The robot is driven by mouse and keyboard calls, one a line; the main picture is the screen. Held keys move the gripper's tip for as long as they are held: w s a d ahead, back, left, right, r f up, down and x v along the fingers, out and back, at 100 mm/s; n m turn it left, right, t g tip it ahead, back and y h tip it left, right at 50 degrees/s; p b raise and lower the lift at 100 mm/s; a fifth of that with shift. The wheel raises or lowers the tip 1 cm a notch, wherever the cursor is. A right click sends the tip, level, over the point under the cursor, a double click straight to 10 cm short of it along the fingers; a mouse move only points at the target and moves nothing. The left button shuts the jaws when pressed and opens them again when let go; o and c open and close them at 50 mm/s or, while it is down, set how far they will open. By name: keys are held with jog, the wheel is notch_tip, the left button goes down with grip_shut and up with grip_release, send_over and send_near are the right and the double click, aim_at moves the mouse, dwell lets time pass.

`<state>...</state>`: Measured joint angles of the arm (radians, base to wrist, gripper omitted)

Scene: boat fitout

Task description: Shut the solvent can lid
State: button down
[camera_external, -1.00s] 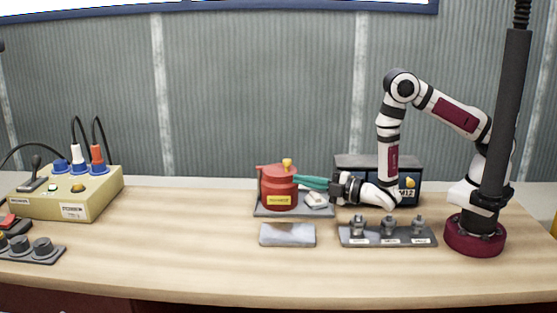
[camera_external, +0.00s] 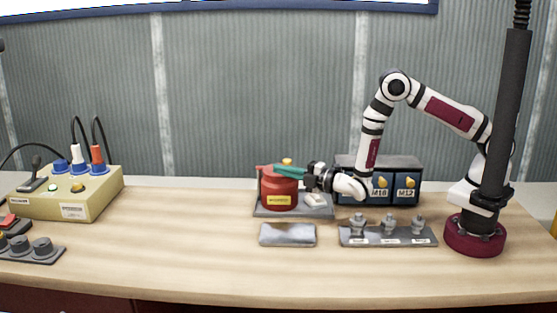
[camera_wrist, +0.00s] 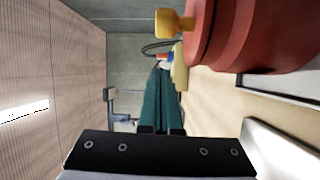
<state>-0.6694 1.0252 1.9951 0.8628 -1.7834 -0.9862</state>
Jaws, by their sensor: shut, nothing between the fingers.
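The solvent can (camera_external: 279,192) is red with a yellow label and stands on a grey tray (camera_external: 262,212). Its top carries a yellow knob (camera_external: 287,161); my fingers partly cover the top, so I cannot tell whether the lid sits fully down. In the wrist view the can (camera_wrist: 255,35) fills the upper right, with the knob (camera_wrist: 175,22) sticking out to the left. My gripper (camera_external: 276,168) has teal fingers, shut and empty, pointing left across the can's top edge. In the wrist view the shut fingertips (camera_wrist: 163,72) lie beside the can; contact is unclear.
A white block (camera_external: 315,199) lies on the tray right of the can. A grey pad (camera_external: 287,235) lies in front. A rack with several metal fittings (camera_external: 388,237) and blue drawers (camera_external: 405,190) stand to the right. A beige control box (camera_external: 92,195) is far left; the bench between is clear.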

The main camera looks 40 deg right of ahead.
jog(key=shift+d, duration=0.15)
jog(key=d, duration=0.3)
dwell(0.3)
jog(key=shift+a, duration=0.15)
